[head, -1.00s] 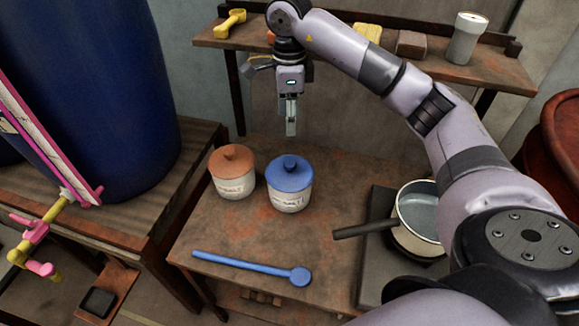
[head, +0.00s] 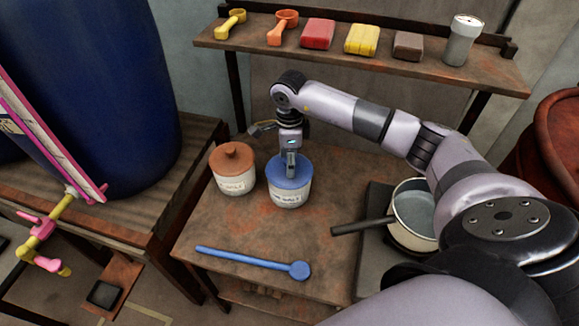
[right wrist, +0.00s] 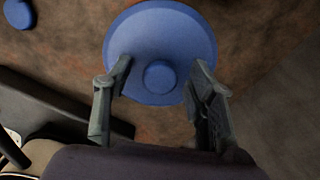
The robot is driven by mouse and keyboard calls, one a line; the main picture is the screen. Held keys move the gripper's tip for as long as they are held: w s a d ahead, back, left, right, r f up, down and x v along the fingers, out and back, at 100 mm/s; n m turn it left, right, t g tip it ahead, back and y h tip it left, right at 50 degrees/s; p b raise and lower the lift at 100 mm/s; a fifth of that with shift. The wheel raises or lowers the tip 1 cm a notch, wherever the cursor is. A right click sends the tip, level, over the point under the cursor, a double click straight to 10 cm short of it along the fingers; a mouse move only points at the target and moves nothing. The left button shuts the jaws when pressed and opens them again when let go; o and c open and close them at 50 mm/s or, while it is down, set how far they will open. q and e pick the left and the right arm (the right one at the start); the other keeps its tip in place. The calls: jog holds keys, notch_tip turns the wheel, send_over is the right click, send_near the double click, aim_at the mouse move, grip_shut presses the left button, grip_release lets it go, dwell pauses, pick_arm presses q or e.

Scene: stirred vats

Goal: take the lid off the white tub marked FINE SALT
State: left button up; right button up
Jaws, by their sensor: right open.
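A white tub (head: 289,198) with a blue lid (head: 303,172) stands on the brown table. A second white tub (head: 236,184) with a rust-brown lid (head: 232,157) stands just left of it. Both labels seem to include SALT; the full wording is too small to read. My right gripper (head: 291,167) is above the blue lid, hiding its knob in the head view. In the right wrist view its open fingers (right wrist: 161,68) stand either side of the lid's round knob (right wrist: 160,76), apart from it. My left gripper is not in view.
A blue stirrer (head: 250,262) lies along the table's front. A pan (head: 412,215) sits on a dark plate at right, handle pointing left. A shelf (head: 380,60) behind holds scoops, coloured blocks and a grey canister. A big blue barrel (head: 90,90) stands at left.

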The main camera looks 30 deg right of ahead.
jog(key=shift+f, duration=0.25)
jog(key=shift+c, duration=0.6)
jog(key=c, duration=1)
jog(key=shift+r, duration=0.1)
